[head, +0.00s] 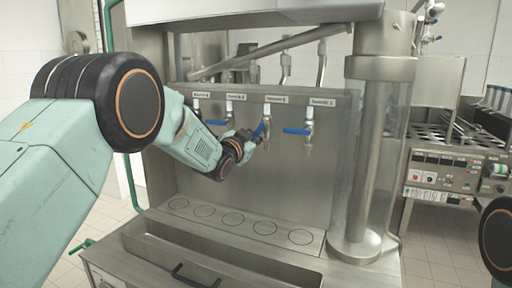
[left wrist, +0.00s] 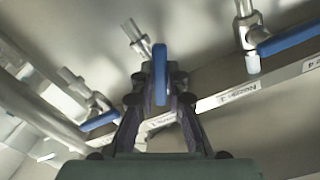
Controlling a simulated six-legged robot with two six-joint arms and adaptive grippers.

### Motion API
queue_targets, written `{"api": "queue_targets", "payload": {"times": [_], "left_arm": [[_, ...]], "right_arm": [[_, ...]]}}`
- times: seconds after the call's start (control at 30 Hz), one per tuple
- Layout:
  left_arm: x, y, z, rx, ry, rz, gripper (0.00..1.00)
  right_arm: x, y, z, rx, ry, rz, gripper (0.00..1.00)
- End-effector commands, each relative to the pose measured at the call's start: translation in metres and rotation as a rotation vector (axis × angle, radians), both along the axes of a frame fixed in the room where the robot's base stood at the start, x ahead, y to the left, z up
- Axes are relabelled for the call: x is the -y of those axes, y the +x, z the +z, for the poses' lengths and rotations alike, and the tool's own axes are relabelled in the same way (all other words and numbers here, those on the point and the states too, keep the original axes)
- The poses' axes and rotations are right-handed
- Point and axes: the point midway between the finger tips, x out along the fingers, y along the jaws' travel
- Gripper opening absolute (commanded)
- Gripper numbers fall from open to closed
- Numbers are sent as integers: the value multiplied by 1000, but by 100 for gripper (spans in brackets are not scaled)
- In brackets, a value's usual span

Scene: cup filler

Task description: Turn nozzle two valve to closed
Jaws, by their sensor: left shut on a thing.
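The nozzle two valve sits under the third label from the left on the steel panel. Its blue handle (head: 260,130) is tilted, unlike the level handles beside it. My left gripper (head: 254,137) reaches it from the left and is shut on this handle. In the left wrist view, the blue handle (left wrist: 160,74) stands between the two dark fingers of my left gripper (left wrist: 160,82), which press on its sides. The fingers partly hide the valve body. My right gripper is not in view.
The nozzle one handle (head: 297,131) lies level to the right, and the nozzle three handle (head: 216,122) lies level to the left. A clear cylinder (head: 388,165) stands at the right. The platform with ring marks (head: 292,238) below the nozzles is empty.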

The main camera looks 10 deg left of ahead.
Motion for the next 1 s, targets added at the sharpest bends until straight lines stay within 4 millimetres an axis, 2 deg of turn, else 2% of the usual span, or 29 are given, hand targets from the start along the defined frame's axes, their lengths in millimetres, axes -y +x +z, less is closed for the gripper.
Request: {"api": "queue_targets", "payload": {"times": [0.03, 0.1, 1.0], "left_arm": [[-1, 1, 3, 22, 42, 0, 0], [-3, 1, 4, 35, 107, 0, 0], [-13, 3, 23, 188, 896, 3, 0]], "right_arm": [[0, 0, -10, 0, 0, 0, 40], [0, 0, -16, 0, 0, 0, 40], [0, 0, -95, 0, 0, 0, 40]]}}
